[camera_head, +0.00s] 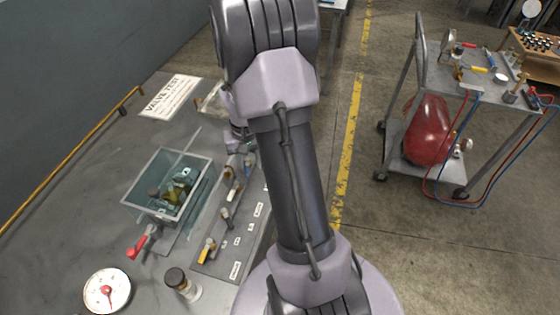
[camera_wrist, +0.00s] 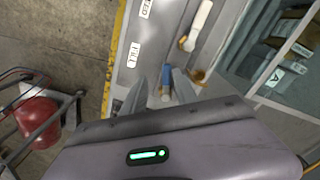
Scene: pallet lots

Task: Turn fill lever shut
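The fill lever (camera_wrist: 166,74) has a blue handle and sits near the label reading FILL (camera_wrist: 133,54) in the wrist view. My gripper (camera_wrist: 159,80) is open, with one finger on each side of the blue handle and a gap visible on the left. I cannot tell whether the right finger touches it. A brass fitting (camera_wrist: 199,77) shows just right of the fingers. In the head view the blue handle (camera_head: 250,162) is partly visible on the valve panel (camera_head: 225,250), and my arm hides part of the gripper.
A white-handled lever (camera_wrist: 201,22) stands close to the fill lever. The panel also carries a yellow lever (camera_head: 207,250). A cart (camera_head: 510,115) stands apart at right.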

